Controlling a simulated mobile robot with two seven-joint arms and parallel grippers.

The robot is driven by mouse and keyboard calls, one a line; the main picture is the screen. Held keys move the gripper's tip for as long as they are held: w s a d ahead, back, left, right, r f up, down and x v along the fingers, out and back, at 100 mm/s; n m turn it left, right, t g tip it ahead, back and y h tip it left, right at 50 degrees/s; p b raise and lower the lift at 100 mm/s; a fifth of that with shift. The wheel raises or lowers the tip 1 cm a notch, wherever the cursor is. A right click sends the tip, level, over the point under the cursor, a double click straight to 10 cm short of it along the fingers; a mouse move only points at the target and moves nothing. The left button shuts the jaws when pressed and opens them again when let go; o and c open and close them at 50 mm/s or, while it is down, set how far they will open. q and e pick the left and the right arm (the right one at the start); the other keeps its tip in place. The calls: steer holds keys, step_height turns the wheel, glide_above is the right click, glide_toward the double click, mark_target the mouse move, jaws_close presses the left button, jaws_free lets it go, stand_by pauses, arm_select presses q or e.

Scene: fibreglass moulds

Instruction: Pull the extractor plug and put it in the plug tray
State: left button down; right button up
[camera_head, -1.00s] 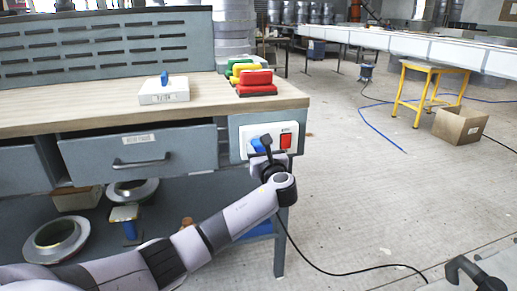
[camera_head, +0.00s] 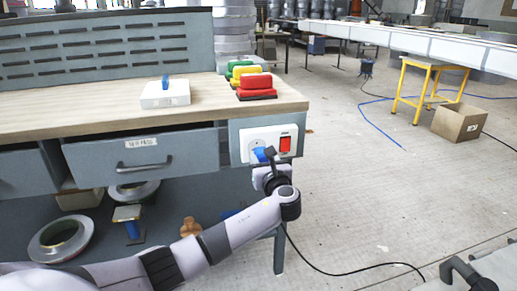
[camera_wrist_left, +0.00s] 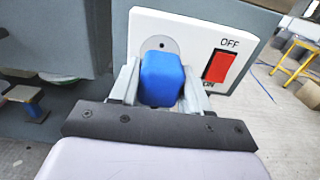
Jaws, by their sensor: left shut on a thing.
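The blue extractor plug (camera_head: 259,154) is between the fingers of my left gripper (camera_head: 268,158), just in front of the white socket panel (camera_head: 281,132). In the left wrist view the plug (camera_wrist_left: 161,78) sits between the two shut fingers (camera_wrist_left: 158,92). The round socket face (camera_wrist_left: 160,44) with a dark hole shows above it, and the plug appears apart from the socket. A white block-like tray (camera_head: 165,98) with a blue piece standing in it is on the bench top. Its label is too small to read, so I cannot tell for sure that it is the plug tray.
A red switch (camera_head: 285,144) is beside the socket. Red, yellow and green handled blocks (camera_head: 256,88) stand at the bench's right end. A drawer (camera_head: 142,160) is below the bench top (camera_head: 95,105). A black cable (camera_head: 345,272) lies on the floor.

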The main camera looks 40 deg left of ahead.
arm_select(q)
steer(key=p+v, duration=0.2)
steer(key=v, duration=0.1)
stand_by(0.5)
steer(key=shift+s, duration=0.1)
stand_by(0.6)
